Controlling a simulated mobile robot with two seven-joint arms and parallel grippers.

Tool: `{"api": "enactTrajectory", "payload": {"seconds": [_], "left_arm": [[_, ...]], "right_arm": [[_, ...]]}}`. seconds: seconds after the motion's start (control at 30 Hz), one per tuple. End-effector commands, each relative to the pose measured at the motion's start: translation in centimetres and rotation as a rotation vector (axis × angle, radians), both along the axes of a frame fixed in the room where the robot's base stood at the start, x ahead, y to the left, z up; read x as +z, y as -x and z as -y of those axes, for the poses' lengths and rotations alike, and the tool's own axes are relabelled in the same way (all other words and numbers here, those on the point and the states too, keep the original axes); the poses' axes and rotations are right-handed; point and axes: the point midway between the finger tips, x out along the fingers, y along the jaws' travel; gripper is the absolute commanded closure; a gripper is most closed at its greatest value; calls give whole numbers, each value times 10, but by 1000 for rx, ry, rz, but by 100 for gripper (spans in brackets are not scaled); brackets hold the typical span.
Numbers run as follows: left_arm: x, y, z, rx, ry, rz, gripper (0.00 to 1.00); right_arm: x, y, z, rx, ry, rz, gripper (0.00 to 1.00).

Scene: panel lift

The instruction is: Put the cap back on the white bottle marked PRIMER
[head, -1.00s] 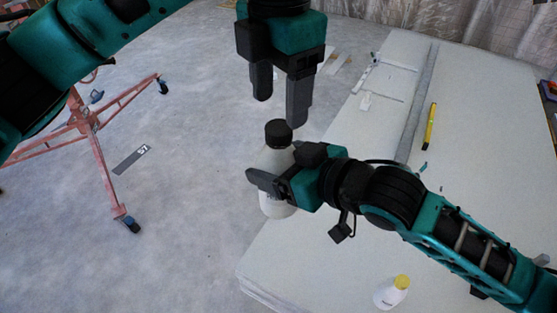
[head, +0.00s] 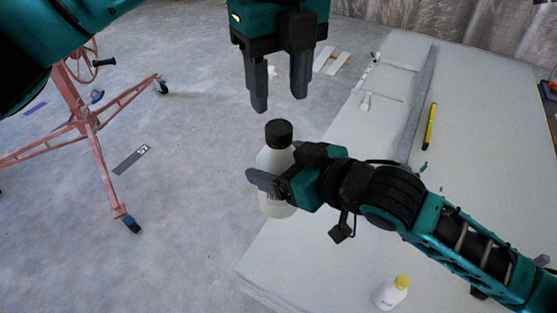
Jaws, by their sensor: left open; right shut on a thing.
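A white bottle (head: 276,207) with a black cap (head: 279,132) on its top is held upright by my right gripper (head: 268,187), which is shut around its body. The gripper covers the middle of the bottle, and I cannot read a label on it. The cap sits on the bottle's neck; how tightly, I cannot tell. My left gripper (head: 280,102) is open and empty, pointing down above the cap and apart from it. A smaller white bottle with a yellow cap (head: 391,291) stands on the panel stack at the lower right; its label is too small to read.
A red wheeled stand (head: 92,150) is on the floor at left. The floor between is mostly clear.

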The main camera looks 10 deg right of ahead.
Motion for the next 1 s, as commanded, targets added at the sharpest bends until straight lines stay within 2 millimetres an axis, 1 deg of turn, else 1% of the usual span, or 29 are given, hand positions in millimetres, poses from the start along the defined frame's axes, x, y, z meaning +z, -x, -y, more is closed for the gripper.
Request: {"api": "enactTrajectory", "payload": {"seconds": [0.1, 0.8, 1.0], "left_arm": [[3, 0, 0, 220, -1, 0, 49], [16, -1, -1, 1550, 0, -3, 49], [19, -1, -1, 1874, -1, -3, 49]], "right_arm": [[2, 0, 0, 0, -3, 4, 100], [2, 0, 0, 0, -3, 4, 100], [2, 0, 0, 0, -3, 4, 100]]}}
